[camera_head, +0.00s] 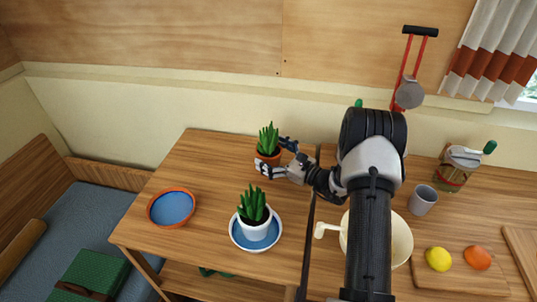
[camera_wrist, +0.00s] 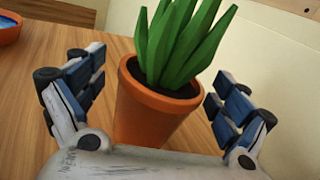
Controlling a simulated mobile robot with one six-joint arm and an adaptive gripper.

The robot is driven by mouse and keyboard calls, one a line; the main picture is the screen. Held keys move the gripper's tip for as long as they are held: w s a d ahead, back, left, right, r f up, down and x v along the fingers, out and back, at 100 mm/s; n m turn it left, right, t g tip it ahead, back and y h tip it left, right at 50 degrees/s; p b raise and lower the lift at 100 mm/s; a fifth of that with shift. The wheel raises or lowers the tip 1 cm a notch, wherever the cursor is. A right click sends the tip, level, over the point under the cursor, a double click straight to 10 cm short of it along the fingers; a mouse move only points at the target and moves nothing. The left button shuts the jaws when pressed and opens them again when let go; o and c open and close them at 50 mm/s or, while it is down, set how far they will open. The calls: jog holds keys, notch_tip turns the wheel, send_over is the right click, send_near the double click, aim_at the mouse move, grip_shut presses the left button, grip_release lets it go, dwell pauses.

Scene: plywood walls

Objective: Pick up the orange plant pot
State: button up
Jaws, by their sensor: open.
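The orange plant pot (camera_head: 262,163) holds a green spiky plant and stands upright near the back of the wooden table. In the wrist view the orange pot (camera_wrist: 150,115) sits between my two fingers, with its dark soil and green leaves above. My gripper (camera_head: 274,156) is open, with a finger on each side of the pot. It also shows in the wrist view (camera_wrist: 155,95), with visible gaps between the fingers and the pot. The pot's lower part is hidden behind my gripper's palm in the wrist view.
A white pot (camera_head: 254,231) with a similar plant stands on a blue-and-white plate (camera_head: 236,241) in front. An orange-rimmed blue dish (camera_head: 151,211) lies at left. A cup (camera_head: 422,200), a lemon (camera_head: 438,259) and an orange (camera_head: 477,258) are at right. The wall is close behind the pot.

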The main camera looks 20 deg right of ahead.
jog(key=x, duration=0.1)
jog(key=b+x, duration=0.1)
jog(key=x, duration=0.3)
jog(key=shift+w+f, duration=0.1)
jog(key=shift+f, duration=0.15)
jog(key=shift+d, duration=0.1)
jog(key=shift+c, duration=0.3)
jog(key=c, duration=1.6)
jog(key=shift+r, duration=0.1)
